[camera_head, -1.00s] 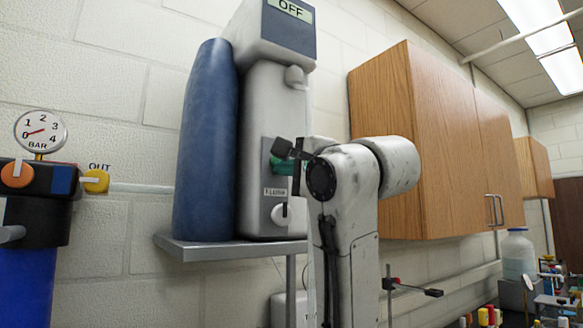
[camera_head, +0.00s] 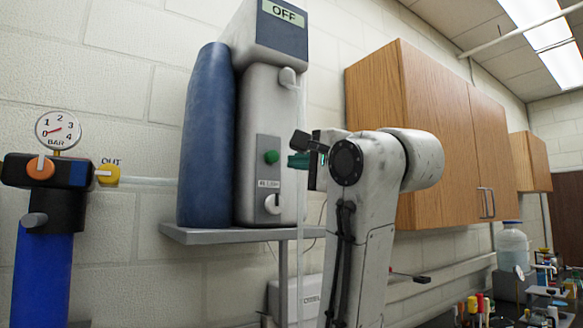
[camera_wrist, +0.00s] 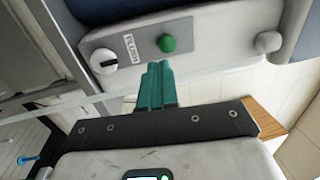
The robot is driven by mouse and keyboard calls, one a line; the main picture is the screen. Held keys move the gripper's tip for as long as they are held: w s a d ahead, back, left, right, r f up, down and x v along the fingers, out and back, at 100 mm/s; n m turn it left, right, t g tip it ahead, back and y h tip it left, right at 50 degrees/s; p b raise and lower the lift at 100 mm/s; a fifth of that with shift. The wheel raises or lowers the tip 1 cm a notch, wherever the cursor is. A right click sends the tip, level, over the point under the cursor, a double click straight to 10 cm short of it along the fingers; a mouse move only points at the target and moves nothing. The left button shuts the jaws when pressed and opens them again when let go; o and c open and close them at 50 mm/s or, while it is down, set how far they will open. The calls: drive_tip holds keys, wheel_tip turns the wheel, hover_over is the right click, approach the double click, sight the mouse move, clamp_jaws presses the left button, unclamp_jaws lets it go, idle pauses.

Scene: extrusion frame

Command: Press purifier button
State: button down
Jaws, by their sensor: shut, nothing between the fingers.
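The purifier (camera_head: 263,110) is a white and grey unit with a dark blue tank, on a wall shelf. Its top display reads OFF. Its green round button (camera_head: 271,157) sits on a grey panel above a white knob and a small label; the button also shows in the wrist view (camera_wrist: 167,43). My gripper (camera_head: 294,161) is just right of the panel in the head view, its green fingers shut and empty. In the wrist view the shut fingertips (camera_wrist: 159,66) point toward the panel, just below the button in the picture, and appear apart from it.
The grey shelf (camera_head: 215,236) carries the purifier. Wooden cabinets (camera_head: 440,130) hang to the right. A blue filter (camera_head: 42,270) with a gauge (camera_head: 58,131) stands at the left. A cluttered bench with a jug (camera_head: 512,246) is at lower right.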

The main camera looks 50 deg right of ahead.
drive_tip(key=b+v, duration=0.1)
drive_tip(key=v, duration=0.5)
drive_tip(key=shift+s+b, duration=0.25)
drive_tip(key=shift+b, duration=0.15)
